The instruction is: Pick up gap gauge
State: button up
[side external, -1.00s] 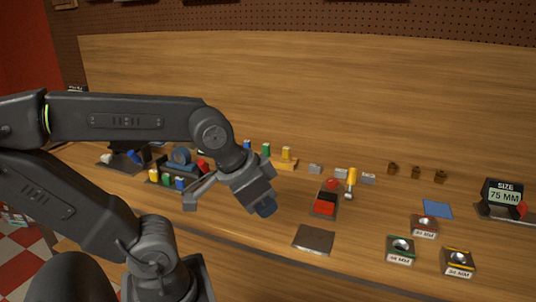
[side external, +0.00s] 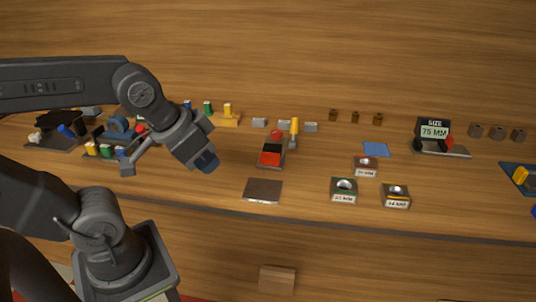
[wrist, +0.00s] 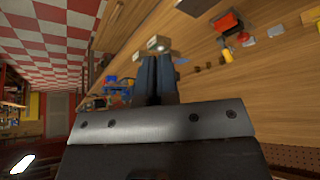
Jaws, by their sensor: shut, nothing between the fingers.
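I cannot tell for sure which item is the gap gauge; none carries a readable label with that name. A yellow-handled tool (side external: 294,127) stands beside a red block (side external: 270,155) on a dark tray at mid-bench. My gripper (side external: 207,163) is in the air left of that tray, above the bench and pointing down to the right. In the wrist view its dark blue fingers (wrist: 157,75) are together and empty. A pale block (wrist: 158,43) shows beyond the fingertips, apart from them as far as I can tell.
A bare dark plate (side external: 262,191) lies near the front edge. Ring gauges (side external: 344,190) on labelled blocks and a 75 MM size display (side external: 434,132) are to the right. A blue pad (side external: 375,149) lies behind. Coloured parts on a rack (side external: 112,140) crowd the left.

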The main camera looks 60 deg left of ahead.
jog(key=o, duration=1)
jog(key=shift+o, duration=0.2)
jog(key=w+a+r+n+y, duration=0.1)
jog(key=w+a+r+n, duration=0.15)
jog(key=w+a, duration=0.35)
jog(key=w+a+r+n, duration=0.1)
jog(key=w+a+r, duration=0.3)
jog(key=w, duration=0.3)
jog(key=n+g+y, duration=0.2)
jog(key=n, duration=0.4)
send_over(207, 102)
jog(key=s+d, duration=0.4)
notch_tip(207, 102, down, 10)
jog(key=shift+m, duration=0.25)
jog(key=x, duration=0.5)
jog(key=a+x, duration=0.1)
jog(key=x, duration=0.2)
jog(key=shift+f, duration=0.2)
jog(key=shift+d+x, duration=0.1)
jog(key=shift+x, duration=1.3)
jog(key=shift+d+x, duration=0.15)
jog(key=shift+x, duration=1.25)
